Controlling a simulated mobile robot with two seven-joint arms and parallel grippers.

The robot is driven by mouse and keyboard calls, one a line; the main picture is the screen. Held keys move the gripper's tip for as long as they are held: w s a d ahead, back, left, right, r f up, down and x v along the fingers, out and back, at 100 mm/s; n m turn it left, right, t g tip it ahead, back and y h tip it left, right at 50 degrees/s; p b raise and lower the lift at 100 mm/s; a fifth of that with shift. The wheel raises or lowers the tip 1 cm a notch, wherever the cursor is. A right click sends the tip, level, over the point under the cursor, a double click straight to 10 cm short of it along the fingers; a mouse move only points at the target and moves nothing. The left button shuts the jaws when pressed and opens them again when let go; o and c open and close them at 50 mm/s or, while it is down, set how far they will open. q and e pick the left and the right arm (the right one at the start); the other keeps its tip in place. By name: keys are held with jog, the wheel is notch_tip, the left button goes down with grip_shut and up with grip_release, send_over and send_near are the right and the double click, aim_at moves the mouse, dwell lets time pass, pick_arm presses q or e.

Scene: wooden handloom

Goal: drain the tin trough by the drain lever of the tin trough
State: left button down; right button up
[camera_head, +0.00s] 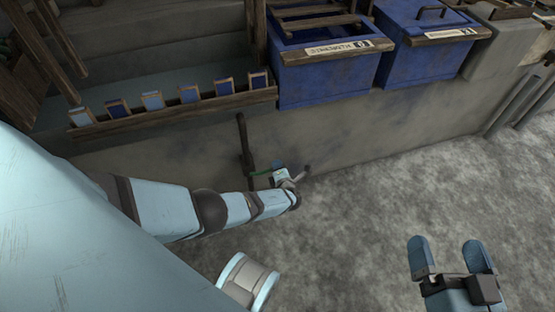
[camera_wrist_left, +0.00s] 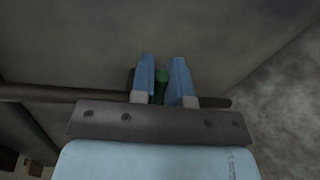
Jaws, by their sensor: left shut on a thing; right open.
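My left gripper (camera_head: 279,170) is low at the front of the grey wall. In the left wrist view its two blue fingers (camera_wrist_left: 162,78) are shut on a small green grip (camera_wrist_left: 161,88), which I take for the drain lever. In the head view a thin green piece (camera_head: 261,173) shows just left of the fingers; most of it is hidden. A grey basin (camera_head: 165,50) lies above the wall at upper left; I cannot tell whether it is the tin trough. No liquid flow is visible. My right gripper (camera_head: 452,258) is open and empty at lower right, over the floor.
A dark upright bar (camera_head: 244,145) stands against the wall left of my left gripper. A wooden rail (camera_head: 175,117) holds several blue swatches. Two labelled blue bins (camera_head: 325,75) stand above the wall. The grey floor (camera_head: 370,200) between my grippers is clear.

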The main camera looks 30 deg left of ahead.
pick_arm(q)
jog(key=shift+w+a, duration=0.1)
jog(key=shift+a, duration=0.1)
jog(key=c, duration=1.1)
grip_release()
pick_arm(e)
jog(key=shift+r, duration=0.1)
pick_arm(q)
jog(key=shift+d, duration=0.15)
pick_arm(e)
jog(key=shift+r, duration=0.1)
